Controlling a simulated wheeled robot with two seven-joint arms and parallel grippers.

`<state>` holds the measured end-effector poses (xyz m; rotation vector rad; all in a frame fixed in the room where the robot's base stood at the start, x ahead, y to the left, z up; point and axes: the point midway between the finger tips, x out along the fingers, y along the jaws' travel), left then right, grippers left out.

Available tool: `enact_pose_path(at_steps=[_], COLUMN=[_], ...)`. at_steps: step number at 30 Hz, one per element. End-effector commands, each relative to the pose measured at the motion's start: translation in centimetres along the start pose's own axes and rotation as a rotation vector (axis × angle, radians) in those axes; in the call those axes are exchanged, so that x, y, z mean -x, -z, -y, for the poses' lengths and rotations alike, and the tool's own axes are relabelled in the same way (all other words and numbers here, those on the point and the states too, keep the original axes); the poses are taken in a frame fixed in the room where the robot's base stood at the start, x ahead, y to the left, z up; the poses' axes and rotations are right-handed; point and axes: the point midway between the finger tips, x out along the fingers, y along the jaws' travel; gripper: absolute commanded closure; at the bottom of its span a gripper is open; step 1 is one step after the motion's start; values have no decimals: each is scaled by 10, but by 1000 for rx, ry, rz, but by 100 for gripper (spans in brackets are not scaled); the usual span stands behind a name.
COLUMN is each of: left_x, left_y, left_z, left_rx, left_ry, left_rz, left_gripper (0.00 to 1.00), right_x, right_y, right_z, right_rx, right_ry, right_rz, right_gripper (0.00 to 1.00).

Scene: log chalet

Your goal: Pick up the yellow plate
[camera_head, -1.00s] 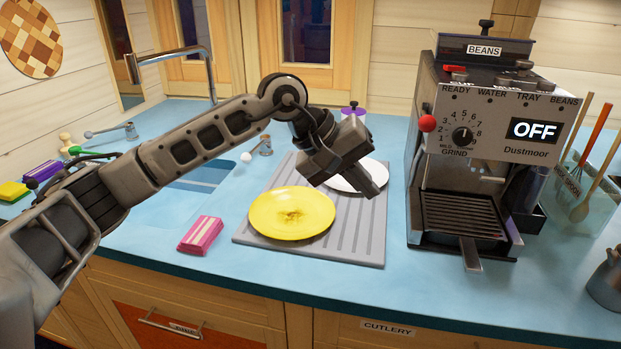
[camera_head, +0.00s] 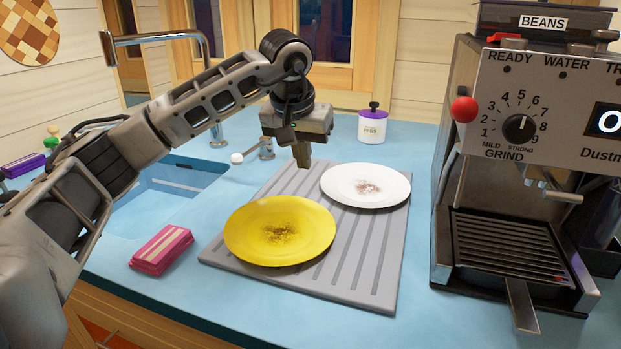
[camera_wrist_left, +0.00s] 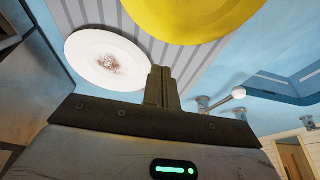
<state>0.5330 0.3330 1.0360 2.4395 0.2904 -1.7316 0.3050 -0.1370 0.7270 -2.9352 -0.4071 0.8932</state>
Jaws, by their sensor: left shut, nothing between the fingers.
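The yellow plate (camera_head: 280,231) lies on the grey ridged drainboard (camera_head: 352,262), with a dark brown smudge in its middle. A white plate (camera_head: 366,185) with a brown stain lies behind it to the right. My left gripper (camera_head: 302,160) points down over the back part of the drainboard, behind the yellow plate and left of the white one. Its fingers are shut and empty. In the left wrist view the shut fingers (camera_wrist_left: 162,88) show in the middle, with the yellow plate (camera_wrist_left: 192,16) at the top edge, partly cut off, apart from the fingers. My right gripper is not in view.
A coffee machine (camera_head: 515,190) stands on the right. A pink-striped packet (camera_head: 161,250) lies left of the drainboard. The sink (camera_head: 170,185) and its tap (camera_head: 155,38) are at the back left. A purple-lidded jar (camera_head: 373,124) stands behind the white plate.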

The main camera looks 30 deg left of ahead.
Motion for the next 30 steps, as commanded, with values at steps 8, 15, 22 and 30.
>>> enact_pose_path(at_steps=[8, 15, 22, 30], left_x=[-49, -82, -91, -90], left_y=[-1, 0, 0, -1], left_z=[0, 0, -1, -2], left_rx=[-1, -1, -2, -3], left_ry=[1, 0, -1, -2], left_rz=[6, 3, 1, 1], left_gripper=[100, 100, 100, 100], right_x=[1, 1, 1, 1], right_y=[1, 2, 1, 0], right_z=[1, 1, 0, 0], right_rx=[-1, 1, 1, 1], right_ry=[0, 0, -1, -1], right_rz=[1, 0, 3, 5], right_gripper=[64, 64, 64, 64])
